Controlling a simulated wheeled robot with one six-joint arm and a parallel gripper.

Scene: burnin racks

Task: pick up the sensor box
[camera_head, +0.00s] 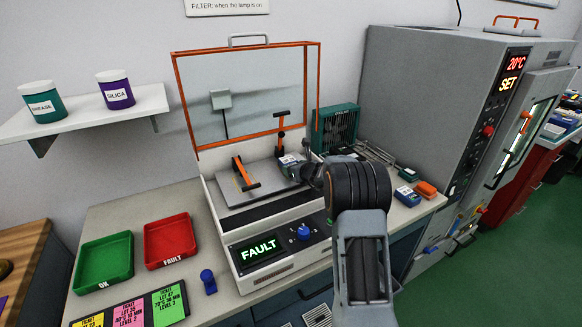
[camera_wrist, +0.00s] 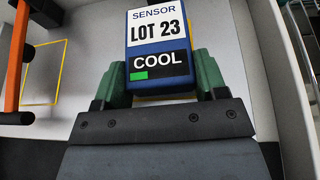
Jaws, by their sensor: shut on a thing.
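The sensor box (camera_wrist: 158,35) is blue with a white label reading SENSOR, LOT 23 and COOL, with a small green mark. In the wrist view my gripper (camera_wrist: 161,75) is shut on it, a green finger at each side. In the head view the box (camera_head: 288,159) shows at the right part of the open tester, partly hidden by my gripper (camera_head: 297,170). I cannot tell whether the box touches the tester's plate.
The tester's orange-framed lid (camera_head: 247,95) stands open; its display (camera_head: 259,249) reads FAULT. An orange-handled clamp (camera_head: 245,174) is on its plate. A green OK tray (camera_head: 104,262) and red FAULT tray (camera_head: 168,241) lie left. A grey chamber (camera_head: 430,90) stands right.

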